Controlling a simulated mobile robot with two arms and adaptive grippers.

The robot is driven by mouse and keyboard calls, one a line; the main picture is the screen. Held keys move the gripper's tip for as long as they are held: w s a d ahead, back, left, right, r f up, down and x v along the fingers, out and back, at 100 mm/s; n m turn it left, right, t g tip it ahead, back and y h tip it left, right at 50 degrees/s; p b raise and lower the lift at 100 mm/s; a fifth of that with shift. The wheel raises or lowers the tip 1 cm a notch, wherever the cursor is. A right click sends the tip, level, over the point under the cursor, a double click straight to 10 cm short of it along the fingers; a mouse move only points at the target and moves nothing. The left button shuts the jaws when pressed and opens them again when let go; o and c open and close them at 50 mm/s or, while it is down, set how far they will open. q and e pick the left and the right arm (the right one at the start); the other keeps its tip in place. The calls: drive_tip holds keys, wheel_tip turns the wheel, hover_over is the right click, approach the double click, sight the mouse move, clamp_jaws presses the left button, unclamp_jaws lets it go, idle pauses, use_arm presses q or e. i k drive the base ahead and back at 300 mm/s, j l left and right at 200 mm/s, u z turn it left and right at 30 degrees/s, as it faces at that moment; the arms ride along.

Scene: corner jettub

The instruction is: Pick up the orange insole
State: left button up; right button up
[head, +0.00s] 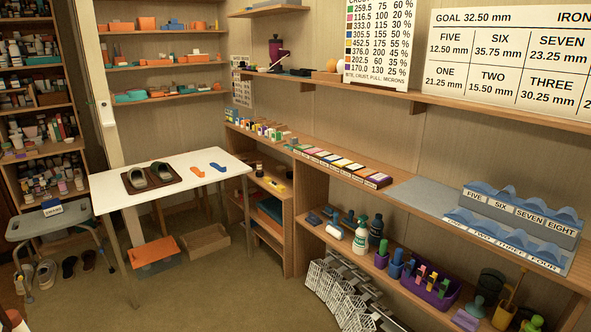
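The orange insole (197,171) lies flat on the white table (205,192), right of the middle of its top. A blue insole (218,167) lies just to its right, apart from it. A dark brown tray (128,188) with a pair of dark slippers (160,172) sits on the table to the left of the orange insole. Neither of my grippers shows in the head view, and nothing covers the orange insole.
A grey stool (45,222) stands left of the table. An orange bin (153,252) and a wooden box (205,242) are on the floor below. Loaded shelves (345,170) run along the right wall. Open floor lies in front.

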sight(201, 175)
drive_tip(key=i+l+u, duration=0.1)
drive_tip(key=i, duration=0.45)
drive_tip(key=i+l+u, duration=0.1)
drive_tip(key=i, duration=0.4)
drive_tip(key=i+j+u, duration=0.2)
drive_tip(key=i+u, duration=0.2)
drive_tip(key=i, duration=0.2)
drive_tip(key=i+u, duration=0.4)
drive_tip(key=i, duration=0.2)
drive_tip(key=i+l+u, duration=0.2)
drive_tip(key=i+u, duration=0.2)
drive_tip(key=i, duration=0.2)
